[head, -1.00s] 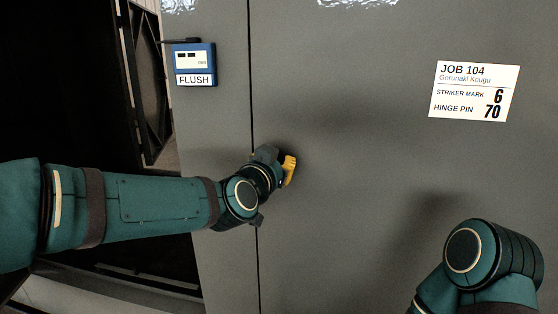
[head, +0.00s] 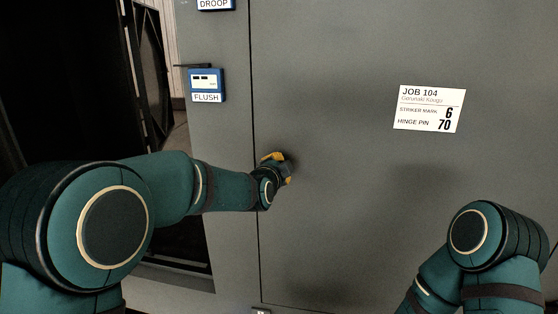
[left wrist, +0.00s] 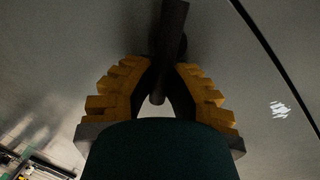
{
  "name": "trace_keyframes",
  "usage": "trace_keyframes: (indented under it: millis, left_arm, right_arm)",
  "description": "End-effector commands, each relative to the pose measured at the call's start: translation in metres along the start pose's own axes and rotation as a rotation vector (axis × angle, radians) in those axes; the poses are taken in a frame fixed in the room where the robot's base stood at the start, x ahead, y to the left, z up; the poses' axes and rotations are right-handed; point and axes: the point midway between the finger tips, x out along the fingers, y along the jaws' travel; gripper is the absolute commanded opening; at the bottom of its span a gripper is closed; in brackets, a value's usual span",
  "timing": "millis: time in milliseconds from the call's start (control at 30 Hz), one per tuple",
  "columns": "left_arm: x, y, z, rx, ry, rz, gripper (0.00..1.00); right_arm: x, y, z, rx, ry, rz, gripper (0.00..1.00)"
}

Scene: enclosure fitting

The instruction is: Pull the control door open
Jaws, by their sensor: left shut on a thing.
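The control door (head: 350,200) is the large grey panel right of a narrow dark vertical seam, and it looks closed or nearly so. My left gripper (head: 279,166) is at the door's left side, just right of the seam. In the left wrist view, my left gripper (left wrist: 163,78) has its yellow-padded fingers on either side of a dark bar-like handle (left wrist: 172,28) and is shut on it. The handle is mostly hidden by the gripper in the head view. My right arm shows at lower right, but its gripper is out of view.
A blue gauge labelled FLUSH (head: 207,84) is on the grey strip left of the seam, below a DROOP label (head: 214,4). A JOB 104 card (head: 429,109) is on the door. A dark open space lies farther left.

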Motion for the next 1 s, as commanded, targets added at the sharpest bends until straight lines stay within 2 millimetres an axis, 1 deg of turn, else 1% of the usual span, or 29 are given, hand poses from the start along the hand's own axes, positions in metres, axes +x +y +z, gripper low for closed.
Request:
trace_keyframes:
  millis: [33,100,300,500,700,1000]
  left_arm:
    - [0.001,-0.003,-0.004,0.045,-0.004,-0.003,0.0]
    - [0.002,-0.001,-0.004,0.107,-0.017,-0.003,0.0]
    - [0.003,0.002,-0.002,0.262,-0.048,-0.004,0.0]
    - [0.004,0.005,-0.001,0.373,-0.071,-0.005,0.0]
    - [0.004,0.006,0.0,0.438,-0.084,-0.006,0.0]
    - [0.004,0.006,0.002,0.466,-0.091,-0.006,0.0]
  right_arm:
    - [-0.006,-0.002,-0.001,0.0,0.0,-0.001,0.47]
    - [-0.009,-0.003,-0.001,0.0,0.0,-0.001,0.47]
    - [-0.015,-0.005,-0.002,0.001,0.0,-0.003,0.47]
    - [-0.019,-0.006,-0.002,0.001,0.0,-0.003,0.47]
    - [-0.021,-0.007,-0.002,0.001,0.0,-0.004,0.47]
    - [-0.021,-0.007,-0.003,0.001,0.0,-0.004,0.47]
